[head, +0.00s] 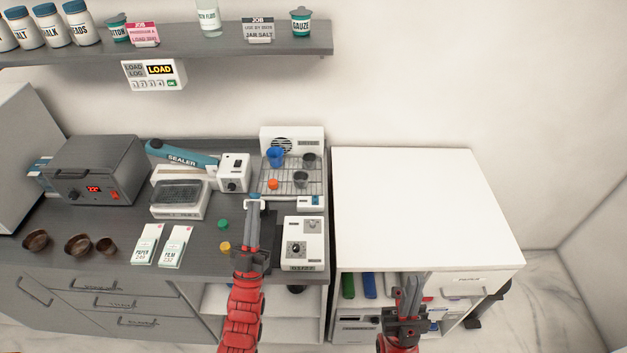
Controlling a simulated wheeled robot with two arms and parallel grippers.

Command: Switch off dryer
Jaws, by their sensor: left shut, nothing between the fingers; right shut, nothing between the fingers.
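The unit that looks like the dryer (291,137) is white, with a round fan grille at its back and a wire rack in front. It stands at the right end of the dark counter. Blue, orange and grey cups are on or by its rack. My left gripper (255,206) is shut and empty, in front of the dryer, left of the panel. Whether it touches anything is unclear. My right gripper (411,287) is shut and empty before the white cabinet.
A white box with a knob (303,243) stands right of my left gripper. A sealer (183,156) and a grey oven with red display (97,170) are further left. The white cabinet top (415,205) is clear. A shelf (170,50) with jars hangs above.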

